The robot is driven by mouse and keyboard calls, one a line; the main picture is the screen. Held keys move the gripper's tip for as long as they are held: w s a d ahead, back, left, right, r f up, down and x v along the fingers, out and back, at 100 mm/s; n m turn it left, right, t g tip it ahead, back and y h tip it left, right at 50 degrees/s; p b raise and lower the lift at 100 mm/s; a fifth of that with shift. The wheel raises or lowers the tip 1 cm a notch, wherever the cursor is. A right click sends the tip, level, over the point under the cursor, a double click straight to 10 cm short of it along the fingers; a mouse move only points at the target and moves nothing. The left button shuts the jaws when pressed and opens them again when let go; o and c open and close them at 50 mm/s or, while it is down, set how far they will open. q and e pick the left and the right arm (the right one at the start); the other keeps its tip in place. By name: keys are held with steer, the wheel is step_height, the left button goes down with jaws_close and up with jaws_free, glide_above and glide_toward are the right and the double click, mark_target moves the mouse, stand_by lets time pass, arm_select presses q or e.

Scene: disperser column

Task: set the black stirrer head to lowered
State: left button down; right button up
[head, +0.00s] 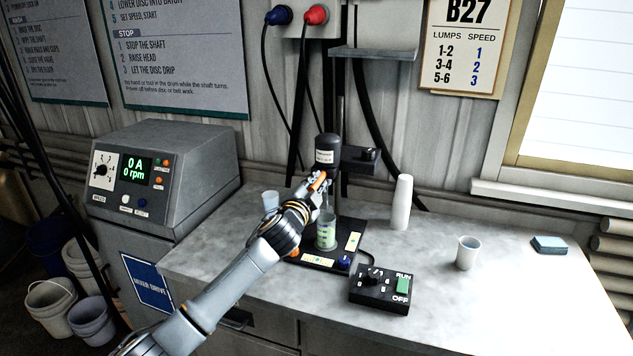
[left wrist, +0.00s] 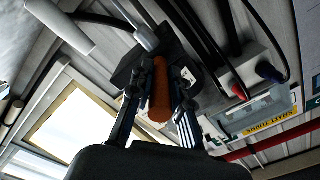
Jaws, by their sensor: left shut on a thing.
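The black stirrer head (head: 328,150), a dark cylinder with a white label, sits on an upright post above a glass beaker with green contents (head: 326,233). The beaker stands on the stirrer's black base plate (head: 345,262). My left gripper (head: 318,183) is just below the head and hides part of it and of the shaft beneath. It is shut on an orange handle, which shows between the fingers in the left wrist view (left wrist: 160,90). I cannot tell how far the stirrer's shaft reaches into the beaker. My right gripper is in neither view.
A black control box (head: 381,290) with a green switch stands in front of the stirrer. A white cup (head: 467,253), a stack of white cups (head: 401,203) and a blue sponge (head: 549,245) are to the right. A grey drive unit (head: 165,175) stands left. The counter's right front is clear.

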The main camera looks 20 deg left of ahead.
arm_select(q)
step_height(320, 180, down, 11)
steer(key=b, duration=0.6)
steer(key=shift+f, duration=0.15)
steer(key=c, duration=1.5)
jaws_free()
steer(key=shift+o, duration=1.2)
steer(key=shift+r, duration=0.2)
steer(key=shift+s, duration=0.15)
steer(key=s, duration=1.1)
steer(key=shift+s+a, duration=0.2)
steer(key=shift+s, duration=0.2)
